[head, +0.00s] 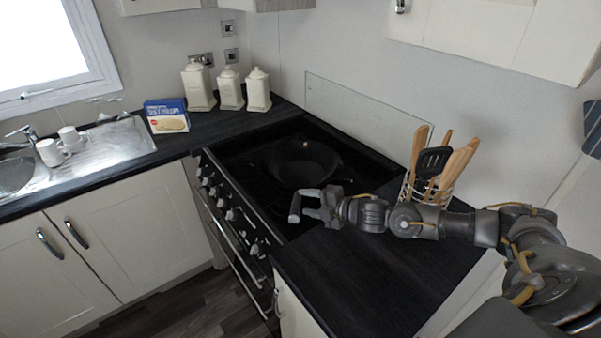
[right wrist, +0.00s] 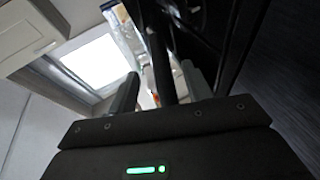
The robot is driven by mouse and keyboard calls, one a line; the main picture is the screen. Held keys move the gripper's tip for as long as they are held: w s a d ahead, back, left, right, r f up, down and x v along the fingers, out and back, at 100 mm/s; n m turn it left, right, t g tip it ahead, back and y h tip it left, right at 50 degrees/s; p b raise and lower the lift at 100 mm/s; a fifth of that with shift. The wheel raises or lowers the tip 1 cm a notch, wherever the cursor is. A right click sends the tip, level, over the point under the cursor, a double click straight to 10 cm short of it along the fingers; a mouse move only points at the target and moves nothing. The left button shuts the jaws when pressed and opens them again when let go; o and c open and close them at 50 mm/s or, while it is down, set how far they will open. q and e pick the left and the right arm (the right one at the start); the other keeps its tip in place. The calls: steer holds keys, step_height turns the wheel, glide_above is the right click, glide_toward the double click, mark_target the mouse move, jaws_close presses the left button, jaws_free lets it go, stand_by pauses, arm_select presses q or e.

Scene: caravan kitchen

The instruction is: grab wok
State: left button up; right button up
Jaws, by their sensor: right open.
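A black wok (head: 300,160) sits on the black hob of the cooker, its round bowl facing up. My right gripper (head: 304,204) is at the front right side of the wok, above the near edge of the hob. Its fingers are apart. In the right wrist view, a dark bar (right wrist: 160,65) that looks like the wok's handle runs between the open fingers (right wrist: 160,90). I cannot tell whether either finger touches it. In the head view the handle is hard to make out against the black hob and my gripper. My left gripper is not in view.
A utensil holder (head: 430,185) with wooden tools and a black spatula stands close behind my right forearm. A glass panel (head: 360,108) stands behind the hob. Cream canisters (head: 229,90) and a blue box (head: 166,116) are at the back left. The near worktop (head: 350,275) is clear.

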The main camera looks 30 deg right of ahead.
mark_target(297, 200)
steer(key=shift+w, duration=0.1)
steer(key=p+x, duration=0.2)
steer(key=x, duration=0.2)
steer(key=shift+w+a+f, duration=0.15)
steer(key=shift+w+a, duration=0.05)
steer(key=shift+w+a+f, duration=0.1)
steer(key=shift+w+f, duration=0.05)
steer(key=shift+w, duration=0.05)
steer(key=shift+s, duration=0.1)
steer(key=shift+c, duration=0.4)
jaws_close()
stand_by(0.5)
